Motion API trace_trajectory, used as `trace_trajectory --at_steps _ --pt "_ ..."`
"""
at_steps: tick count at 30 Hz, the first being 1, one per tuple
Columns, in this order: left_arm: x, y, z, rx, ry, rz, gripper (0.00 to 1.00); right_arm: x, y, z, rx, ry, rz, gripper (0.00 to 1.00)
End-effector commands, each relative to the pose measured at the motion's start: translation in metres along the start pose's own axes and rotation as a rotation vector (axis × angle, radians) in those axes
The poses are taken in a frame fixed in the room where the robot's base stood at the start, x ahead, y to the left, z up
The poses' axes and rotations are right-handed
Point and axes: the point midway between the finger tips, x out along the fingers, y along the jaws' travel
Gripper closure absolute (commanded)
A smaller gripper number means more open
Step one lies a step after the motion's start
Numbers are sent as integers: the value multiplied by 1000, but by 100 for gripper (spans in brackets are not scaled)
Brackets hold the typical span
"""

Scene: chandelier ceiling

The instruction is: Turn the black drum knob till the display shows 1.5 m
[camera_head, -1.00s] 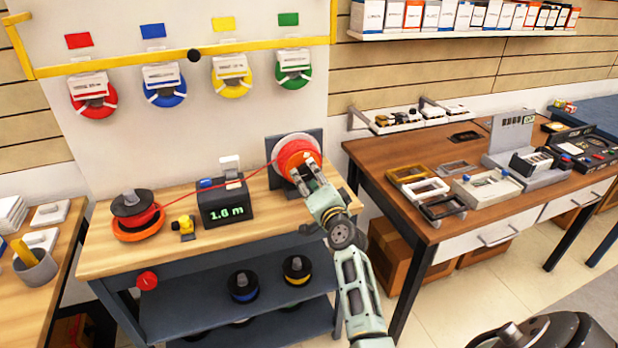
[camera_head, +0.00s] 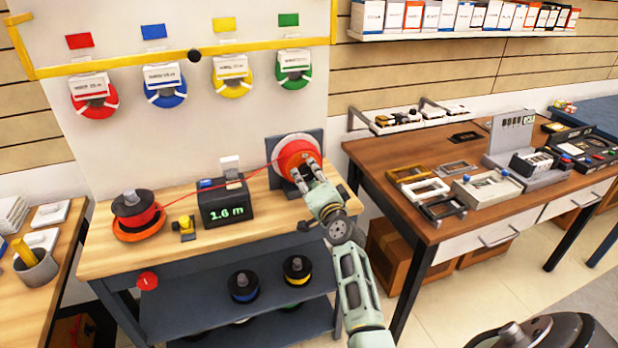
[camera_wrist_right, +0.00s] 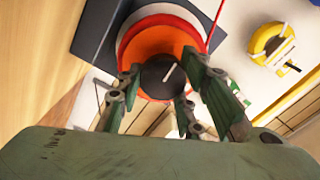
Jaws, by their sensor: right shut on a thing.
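The display box (camera_head: 225,207) on the wooden bench reads 1.6 m in green. The drum (camera_head: 294,152), red-orange with a white rim, stands upright in front of a dark plate to its right. Its black knob (camera_wrist_right: 160,74) has a pale mark and shows in the right wrist view. My right gripper (camera_head: 307,169) is at the drum's front; in the wrist view its fingers (camera_wrist_right: 165,82) are shut around the knob. In the head view the knob is mostly hidden by the fingers. My left gripper is not in view.
A red line runs from the drum past the display box to a red spool (camera_head: 138,213) at the bench's left. A small yellow device (camera_head: 184,227) stands between spool and box. A brown table (camera_head: 420,150) with trays stands close on the right. A red button (camera_head: 148,281) is on the bench front.

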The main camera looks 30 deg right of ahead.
Motion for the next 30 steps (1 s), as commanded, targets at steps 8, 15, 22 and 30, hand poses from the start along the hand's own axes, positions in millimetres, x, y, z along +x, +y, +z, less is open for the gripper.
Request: trace_trajectory --at_steps 8,15,22,30 --pt "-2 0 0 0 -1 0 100 -1 4 3 76 -5 7 93" --pt "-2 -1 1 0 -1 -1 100 -1 5 4 75 -6 8 57" --pt "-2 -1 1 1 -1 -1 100 -1 3 3 75 -4 5 50" --pt "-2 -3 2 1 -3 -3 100 -8 3 2 74 -3 4 50"
